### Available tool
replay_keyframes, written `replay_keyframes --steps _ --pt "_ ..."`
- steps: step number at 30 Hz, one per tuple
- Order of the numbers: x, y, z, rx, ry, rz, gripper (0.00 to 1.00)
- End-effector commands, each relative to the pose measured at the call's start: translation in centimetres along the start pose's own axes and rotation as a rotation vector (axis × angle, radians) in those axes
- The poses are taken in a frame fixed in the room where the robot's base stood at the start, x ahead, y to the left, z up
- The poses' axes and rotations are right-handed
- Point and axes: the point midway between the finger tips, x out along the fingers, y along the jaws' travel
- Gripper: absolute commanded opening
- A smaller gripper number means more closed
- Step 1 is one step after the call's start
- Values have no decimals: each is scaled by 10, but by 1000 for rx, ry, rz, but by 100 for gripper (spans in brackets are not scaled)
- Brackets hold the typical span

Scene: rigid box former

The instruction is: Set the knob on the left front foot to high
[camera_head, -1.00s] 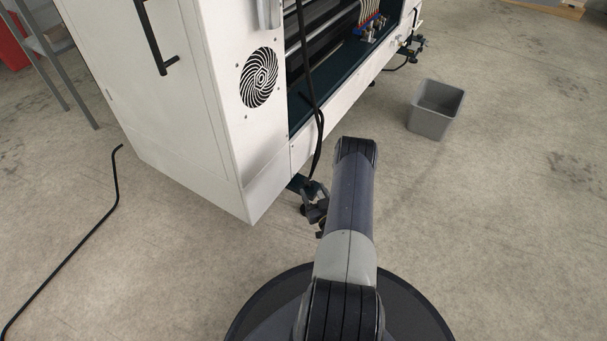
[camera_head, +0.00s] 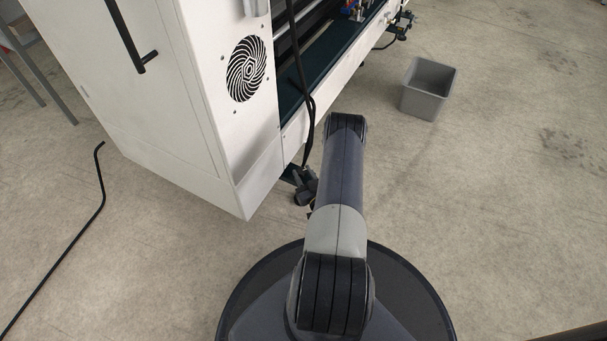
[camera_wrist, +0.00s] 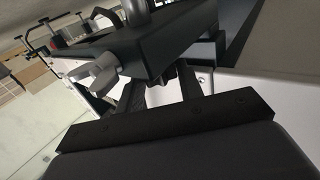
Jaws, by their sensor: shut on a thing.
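The left front foot (camera_head: 291,175) is a dark bracket under the near lower corner of the white machine in the head view, partly hidden behind my arm. In the wrist view its dark bracket (camera_wrist: 150,45) crosses the top, with a grey wing-shaped clamp (camera_wrist: 95,75) on its near left side. My gripper (camera_wrist: 163,76) reaches up under the bracket with two dark fingers. It is shut on a dark knob (camera_wrist: 171,72) beneath the bracket, mostly hidden by the fingers and shadow. The knob's setting cannot be read.
The white machine (camera_head: 215,150) stands close at the left, with black cables (camera_head: 304,90) hanging down its front. A grey bin (camera_head: 427,90) stands on the floor at the right. A black cable (camera_head: 85,225) lies at the left.

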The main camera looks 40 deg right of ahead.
Motion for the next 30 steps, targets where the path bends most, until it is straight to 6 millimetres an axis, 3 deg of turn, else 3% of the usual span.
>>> replay_keyframes --steps 5,17,30 --pt "0 0 0 0 0 0 13" --pt "0 3 -1 -2 2 -82 13" --pt "2 8 0 -5 2 -400 13"
